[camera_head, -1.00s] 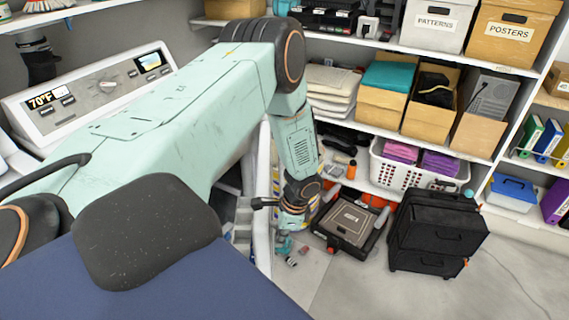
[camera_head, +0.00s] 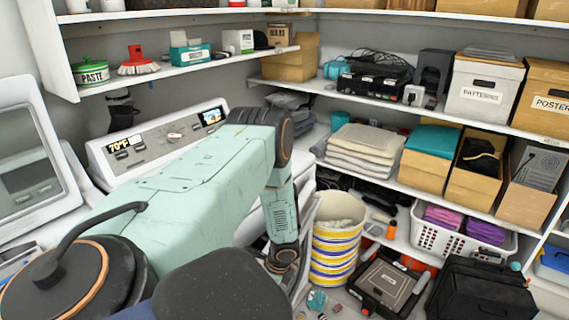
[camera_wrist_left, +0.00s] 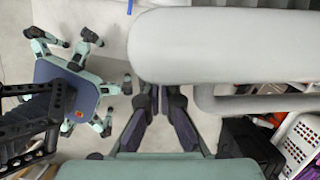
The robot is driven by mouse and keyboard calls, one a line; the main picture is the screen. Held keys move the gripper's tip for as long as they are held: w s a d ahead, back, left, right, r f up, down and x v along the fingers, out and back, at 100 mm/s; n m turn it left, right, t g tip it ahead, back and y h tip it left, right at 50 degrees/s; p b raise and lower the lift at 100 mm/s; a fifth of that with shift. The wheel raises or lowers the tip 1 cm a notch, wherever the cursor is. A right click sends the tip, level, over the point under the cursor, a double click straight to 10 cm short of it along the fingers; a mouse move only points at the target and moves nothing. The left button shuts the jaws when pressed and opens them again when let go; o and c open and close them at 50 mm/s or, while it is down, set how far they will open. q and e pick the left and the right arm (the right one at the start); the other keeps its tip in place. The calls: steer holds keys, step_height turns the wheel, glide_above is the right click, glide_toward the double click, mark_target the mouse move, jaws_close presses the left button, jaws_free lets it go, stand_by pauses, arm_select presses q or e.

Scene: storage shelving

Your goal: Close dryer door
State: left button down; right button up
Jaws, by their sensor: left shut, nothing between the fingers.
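The dryer is the white machine with a slanted control panel (camera_head: 165,135) at left in the head view. My pale green left arm crosses in front of it and hides most of its front and opening. A white edge (camera_head: 303,278), probably the open door, shows beside my wrist. In the left wrist view a large rounded white part (camera_wrist_left: 230,45), probably the door's rim, crosses the picture. My left gripper (camera_wrist_left: 160,102) is shut and empty, its tips partly hidden by that part. I cannot tell whether they touch. My right gripper is out of view.
A yellow, white and blue striped bucket (camera_head: 338,240) stands close right of my left forearm. A black tool case (camera_head: 388,282) and a dark drawer box (camera_head: 480,292) stand on the floor. Loaded shelves line the back. Another white machine (camera_head: 32,160) is at far left.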

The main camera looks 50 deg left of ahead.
arm_select(q)
steer(key=s+a+m+p, duration=0.1)
steer(key=s+a+p, duration=0.1)
steer(key=a, duration=0.4)
steer(key=shift+s+f, duration=0.15)
steer(key=shift+s, duration=0.6)
